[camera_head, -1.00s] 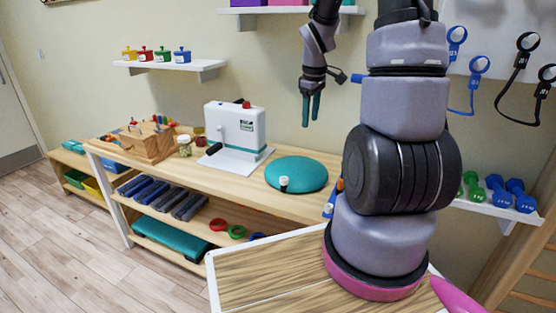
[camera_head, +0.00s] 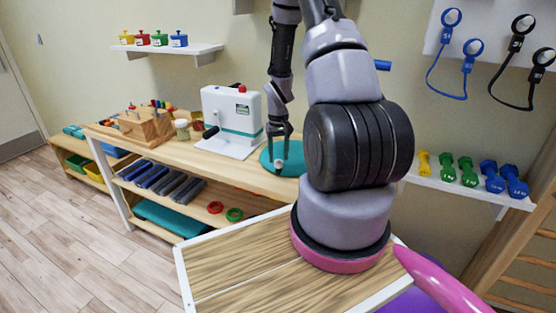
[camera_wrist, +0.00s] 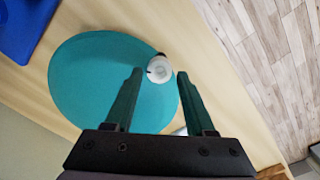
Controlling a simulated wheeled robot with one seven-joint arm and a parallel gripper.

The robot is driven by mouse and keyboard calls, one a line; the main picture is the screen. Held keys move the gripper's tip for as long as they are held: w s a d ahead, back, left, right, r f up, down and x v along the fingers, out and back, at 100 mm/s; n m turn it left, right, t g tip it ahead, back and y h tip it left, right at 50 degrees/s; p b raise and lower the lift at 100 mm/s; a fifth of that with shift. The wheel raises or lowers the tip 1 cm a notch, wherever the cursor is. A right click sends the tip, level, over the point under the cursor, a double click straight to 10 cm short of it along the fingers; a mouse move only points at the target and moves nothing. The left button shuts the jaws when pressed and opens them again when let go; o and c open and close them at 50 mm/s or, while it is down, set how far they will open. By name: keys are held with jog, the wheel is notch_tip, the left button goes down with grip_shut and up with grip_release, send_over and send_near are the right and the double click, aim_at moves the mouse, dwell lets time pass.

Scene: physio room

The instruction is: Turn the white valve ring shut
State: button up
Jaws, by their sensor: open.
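The teal round cushion (camera_head: 296,165) lies on the wooden bench top, partly hidden by my arm. The small white valve ring (camera_wrist: 159,68) sits at the cushion's edge, with a dark mark on its side. My gripper (camera_wrist: 160,72) is open and empty, pointing down over the cushion. In the wrist view the ring shows between the two green fingertips, with a gap on each side. I cannot tell how far below the tips it is. In the head view my gripper (camera_head: 280,158) is just above the cushion.
A white hand-crank machine (camera_head: 232,115) stands just left of my gripper on the bench. A wooden peg block (camera_head: 146,125) and small jars (camera_head: 182,130) are farther left. A dumbbell shelf (camera_head: 475,190) is at the right. A blue thing (camera_wrist: 25,25) lies near the cushion.

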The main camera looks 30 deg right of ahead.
jog(key=shift+f, duration=1.05)
grip_shut()
